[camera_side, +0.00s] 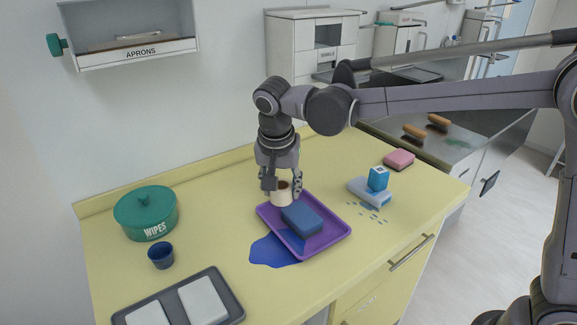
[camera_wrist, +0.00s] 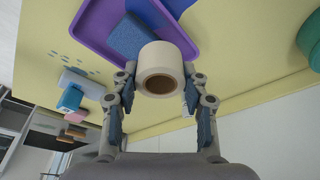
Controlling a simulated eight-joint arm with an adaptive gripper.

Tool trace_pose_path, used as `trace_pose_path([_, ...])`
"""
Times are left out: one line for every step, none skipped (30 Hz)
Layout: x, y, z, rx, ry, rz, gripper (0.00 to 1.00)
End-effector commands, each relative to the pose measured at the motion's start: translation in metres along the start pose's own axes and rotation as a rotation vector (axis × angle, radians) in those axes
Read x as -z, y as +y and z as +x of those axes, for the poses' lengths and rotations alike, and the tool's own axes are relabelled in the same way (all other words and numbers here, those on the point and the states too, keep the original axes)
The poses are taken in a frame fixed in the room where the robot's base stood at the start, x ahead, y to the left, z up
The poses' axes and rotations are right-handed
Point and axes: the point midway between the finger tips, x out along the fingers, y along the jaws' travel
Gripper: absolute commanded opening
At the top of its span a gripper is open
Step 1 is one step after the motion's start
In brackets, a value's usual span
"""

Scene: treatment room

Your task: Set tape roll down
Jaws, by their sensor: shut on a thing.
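The tape roll (camera_side: 282,194) is cream with a brown core. My gripper (camera_side: 283,184) is shut on it, with one finger on each side. In the side view the roll shows at the back left edge of the purple tray (camera_side: 335,234). I cannot tell whether it touches the tray or hangs above it. In the wrist view the tape roll (camera_wrist: 161,66) sits between the fingertips of my gripper (camera_wrist: 160,84), its core facing the camera. A blue block (camera_side: 303,219) lies in the tray, close to the roll.
A dark blue patch (camera_side: 266,252) lies under the tray's left side. A green wipes tub (camera_side: 146,212) and a blue cup (camera_side: 161,256) stand left. A grey tray (camera_side: 236,309) with white pads is in front.

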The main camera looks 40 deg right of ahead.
Motion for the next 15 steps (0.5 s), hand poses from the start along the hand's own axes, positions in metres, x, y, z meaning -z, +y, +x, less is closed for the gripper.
trace_pose_path([-0.007,0.004,-0.001,0.001,0.0,-0.003,0.18])
trace_pose_path([-0.009,0.006,-0.002,0.001,0.0,-0.003,0.18])
trace_pose_path([-0.012,0.008,-0.002,0.001,0.001,-0.003,0.18])
trace_pose_path([-0.014,0.009,-0.002,0.001,0.0,-0.003,0.18])
trace_pose_path([-0.016,0.009,-0.001,0.001,0.0,-0.003,0.18])
trace_pose_path([-0.019,0.008,0.0,0.001,0.0,-0.003,0.18])
trace_pose_path([-0.022,0.006,0.001,0.001,0.0,-0.003,0.18])
trace_pose_path([-0.026,0.003,0.002,0.001,0.0,-0.004,0.18])
trace_pose_path([-0.031,-0.002,0.005,0.001,0.0,-0.006,0.18])
trace_pose_path([-0.036,-0.006,0.007,0.001,0.0,-0.005,0.18])
trace_pose_path([-0.041,-0.01,0.009,0.001,0.0,-0.006,0.18])
trace_pose_path([-0.047,-0.016,0.012,0.001,0.0,-0.006,0.18])
trace_pose_path([-0.052,-0.021,0.015,0.001,0.0,-0.006,0.18])
trace_pose_path([-0.057,-0.025,0.017,0.002,0.0,-0.006,0.18])
trace_pose_path([-0.064,-0.031,0.02,0.002,0.0,-0.006,0.18])
